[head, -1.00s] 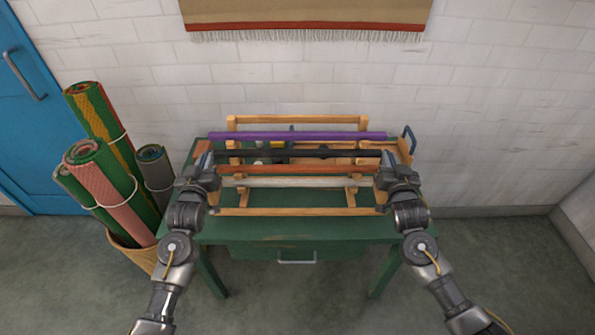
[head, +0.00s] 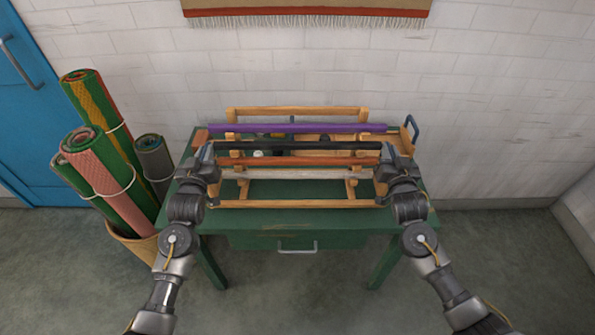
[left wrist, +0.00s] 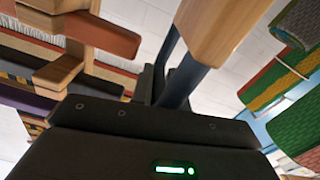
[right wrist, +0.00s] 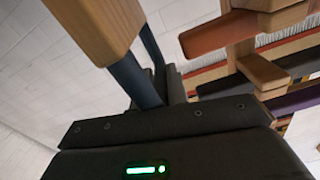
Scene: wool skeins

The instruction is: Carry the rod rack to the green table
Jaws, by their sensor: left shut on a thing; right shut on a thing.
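The rod rack (head: 292,204) is a light wooden frame carrying purple, black, orange and white rods. It is level over the green table (head: 280,220), and I cannot tell whether its base touches the top. My left gripper (head: 206,156) is shut on its left end, and my right gripper (head: 386,158) is shut on its right end. In the left wrist view a wooden part of the rack (left wrist: 222,25) is at the fingers. The right wrist view shows the matching part (right wrist: 95,22). The fingertips are largely hidden.
A wooden tray with a blue handle (head: 412,128) and small items lies on the table behind the rods. Rolled rugs (head: 105,180) stand in a basket (head: 135,245) at the left, close to the table. A tiled wall (head: 500,110) is behind. The floor at the right is clear.

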